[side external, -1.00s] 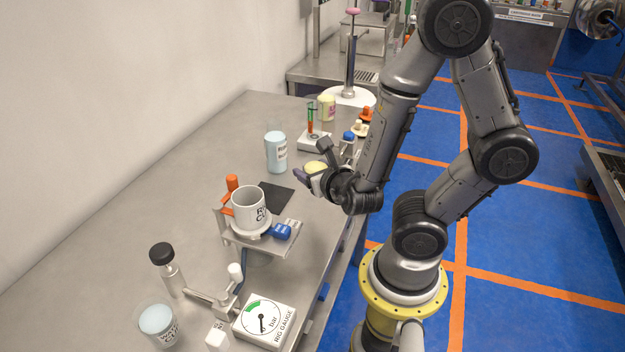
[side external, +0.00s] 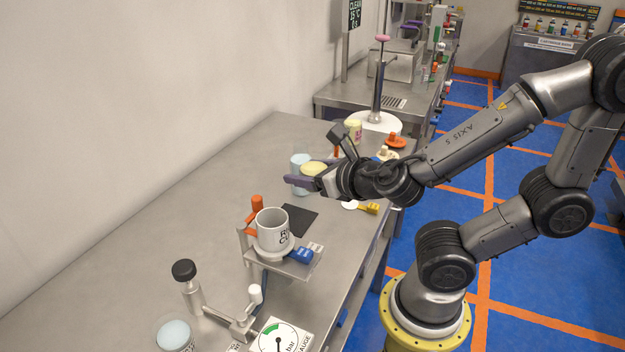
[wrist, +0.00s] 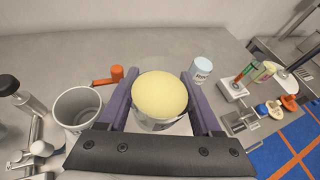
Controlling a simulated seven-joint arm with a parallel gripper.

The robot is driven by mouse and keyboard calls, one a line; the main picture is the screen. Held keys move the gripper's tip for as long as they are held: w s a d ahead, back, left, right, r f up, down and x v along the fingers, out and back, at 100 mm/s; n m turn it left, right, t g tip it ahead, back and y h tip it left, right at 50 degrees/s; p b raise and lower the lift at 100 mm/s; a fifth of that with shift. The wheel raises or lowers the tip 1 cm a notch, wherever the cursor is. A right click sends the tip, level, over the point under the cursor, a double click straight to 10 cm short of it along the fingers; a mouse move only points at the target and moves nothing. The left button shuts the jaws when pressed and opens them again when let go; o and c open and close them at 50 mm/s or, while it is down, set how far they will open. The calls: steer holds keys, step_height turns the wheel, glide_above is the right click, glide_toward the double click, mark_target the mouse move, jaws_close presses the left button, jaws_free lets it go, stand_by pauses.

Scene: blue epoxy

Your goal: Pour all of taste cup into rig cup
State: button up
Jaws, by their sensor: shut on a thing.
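My gripper (side external: 311,173), with purple fingers, is shut on a cup with a pale yellow filling, which I take as the taste cup (side external: 314,169). It is held roughly upright above the table; its lettering cannot be read. The wrist view shows the yellow surface (wrist: 160,92) between the two fingers. The rig cup (side external: 272,234) is a whitish mug with partly visible dark lettering, upright on a small metal stand (side external: 290,268). In the wrist view the rig cup (wrist: 76,108) is left of my gripper, apart from it, and its visible inside looks grey.
An orange-handled clamp (side external: 257,204) and a blue block (side external: 299,254) sit beside the rig cup. A cup with pale blue filling (wrist: 202,66) stands behind the held cup. The left of the table is clear.

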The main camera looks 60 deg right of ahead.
steer(key=a+n+h, duration=0.1)
steer(key=n, duration=0.1)
steer(key=w+a+n+g+h, duration=0.1)
steer(key=n, duration=0.1)
steer(key=a+n+h, duration=0.1)
steer(key=n, duration=0.1)
steer(key=shift+w+a+f+g+h, duration=0.1)
steer(key=shift+w+f+g+h, duration=0.1)
steer(key=shift+w+g+h, duration=0.15)
stand_by(0.6)
steer(key=shift+a+r+n+h, duration=0.1)
steer(key=shift+r+n+h, duration=0.15)
steer(key=shift+n+h, duration=0.8)
steer(key=shift+y, duration=0.3)
